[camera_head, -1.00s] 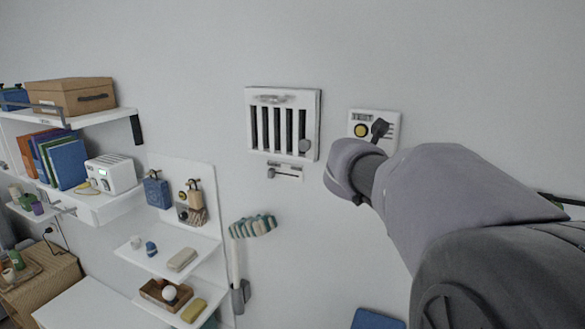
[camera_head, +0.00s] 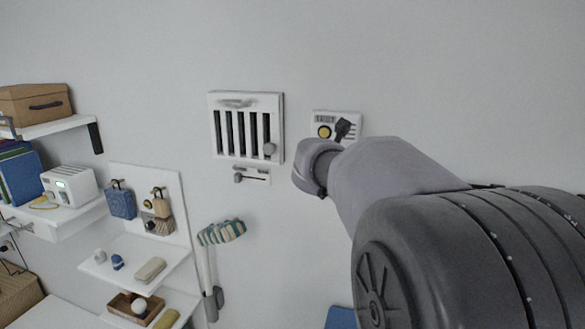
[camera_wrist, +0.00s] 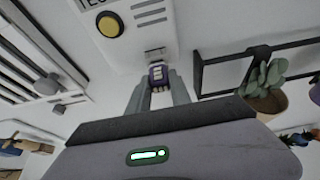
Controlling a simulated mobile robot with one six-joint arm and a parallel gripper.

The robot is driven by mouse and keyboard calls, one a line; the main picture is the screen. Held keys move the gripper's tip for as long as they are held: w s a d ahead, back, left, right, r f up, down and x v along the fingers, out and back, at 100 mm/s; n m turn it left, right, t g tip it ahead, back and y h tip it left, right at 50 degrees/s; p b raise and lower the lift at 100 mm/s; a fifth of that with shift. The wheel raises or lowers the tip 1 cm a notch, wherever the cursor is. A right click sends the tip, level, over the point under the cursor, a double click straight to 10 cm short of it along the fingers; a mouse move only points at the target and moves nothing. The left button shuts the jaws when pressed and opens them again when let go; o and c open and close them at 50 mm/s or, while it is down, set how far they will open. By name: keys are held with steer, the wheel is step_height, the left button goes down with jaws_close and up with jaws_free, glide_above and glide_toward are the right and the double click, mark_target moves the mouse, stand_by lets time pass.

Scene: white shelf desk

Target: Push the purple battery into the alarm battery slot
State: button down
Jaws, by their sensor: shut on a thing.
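The alarm (camera_head: 324,118) is a white wall panel with a yellow round button in the head view. In the wrist view the alarm (camera_wrist: 143,16) fills the top, with its button and grille lines. A small battery slot (camera_wrist: 155,53) shows at its lower end. The purple battery (camera_wrist: 158,73) has pale marks and stands between the fingertips, just below the slot. I cannot tell whether its tip is inside. My gripper (camera_wrist: 158,88) is shut on the battery. In the head view my dark gripper (camera_head: 342,129) overlaps the alarm's right part and hides the battery.
A white vent panel (camera_head: 246,94) with dark slots is left of the alarm, with a small slider plate (camera_head: 258,175) below. A dark wall rack with a potted succulent (camera_wrist: 264,92) is close on the right in the wrist view. White shelves (camera_head: 134,264) stand farther left.

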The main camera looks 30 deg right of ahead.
steer(key=shift+w+d, duration=0.1)
steer(key=c, duration=1.1)
jaws_free()
steer(key=shift+d, duration=0.1)
steer(key=v, duration=1.7)
steer(key=shift+a, duration=0.25)
steer(key=shift+r, duration=0.1)
